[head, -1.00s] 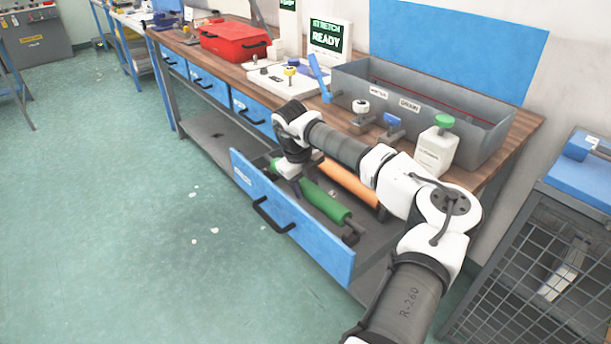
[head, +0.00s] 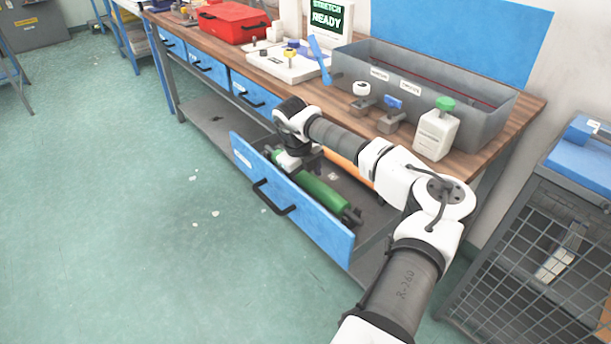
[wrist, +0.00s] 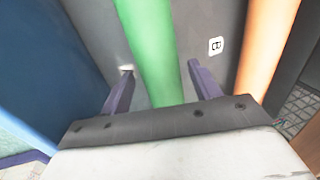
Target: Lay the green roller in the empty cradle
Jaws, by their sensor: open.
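The green roller (head: 322,191) lies lengthwise in the open blue-fronted drawer (head: 305,228), just behind its front. My gripper (head: 297,162) is over the left part of the roller, pointing down into the drawer. In the wrist view the two purple fingers (wrist: 163,88) are open, one on each side of the green roller (wrist: 150,45); I cannot tell whether they touch it. An orange roller (wrist: 267,40) lies parallel beside it, and part of it (head: 350,170) shows behind my gripper in the head view. I cannot make out an empty cradle with certainty.
A small label marked B (wrist: 215,46) is on the drawer floor between the rollers. On the bench above stand a grey trough (head: 480,125), a green-capped bottle (head: 436,133), a white board (head: 290,66) and a red box (head: 232,22). A wire cage (head: 530,240) stands at right.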

